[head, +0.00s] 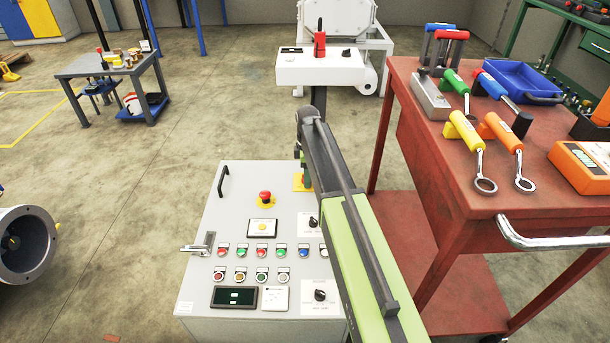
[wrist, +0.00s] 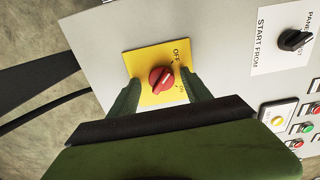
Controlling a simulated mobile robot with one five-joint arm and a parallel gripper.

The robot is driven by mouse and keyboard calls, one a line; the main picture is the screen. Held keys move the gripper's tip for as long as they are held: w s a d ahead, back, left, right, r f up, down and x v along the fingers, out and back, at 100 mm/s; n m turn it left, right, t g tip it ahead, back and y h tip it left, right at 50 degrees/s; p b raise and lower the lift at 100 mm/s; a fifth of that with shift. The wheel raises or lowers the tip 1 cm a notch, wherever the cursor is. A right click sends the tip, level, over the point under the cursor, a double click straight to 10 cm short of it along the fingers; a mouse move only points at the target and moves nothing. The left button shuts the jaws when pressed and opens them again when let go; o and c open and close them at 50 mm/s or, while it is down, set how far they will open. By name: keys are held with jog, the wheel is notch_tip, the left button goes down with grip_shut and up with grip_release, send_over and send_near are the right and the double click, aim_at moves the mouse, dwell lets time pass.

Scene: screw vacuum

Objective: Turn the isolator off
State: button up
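The isolator is a red rotary knob (wrist: 161,80) on a yellow plate (wrist: 145,63) marked OFF and ON, on the grey control panel. In the wrist view the knob's handle lies diagonally; I cannot tell for sure which mark it points to. My gripper (wrist: 160,77) is open, with one green finger on each side of the knob and gaps between fingers and knob. Its depth relative to the knob is unclear. In the head view my arm hides the knob, and only part of the yellow plate (head: 298,184) shows.
The control panel (head: 208,262) also carries a red emergency stop (head: 265,197), several buttons, rotary switches, a door handle (head: 204,243) and a bar handle (head: 222,181). A red tool trolley (head: 455,195) stands close to the right of my arm. Open floor lies left.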

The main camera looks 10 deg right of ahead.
jog(key=shift+r+p, duration=0.3)
notch_tip(320, 180, up, 17)
jog(key=p, duration=1.7)
jog(key=shift+a+f, duration=0.1)
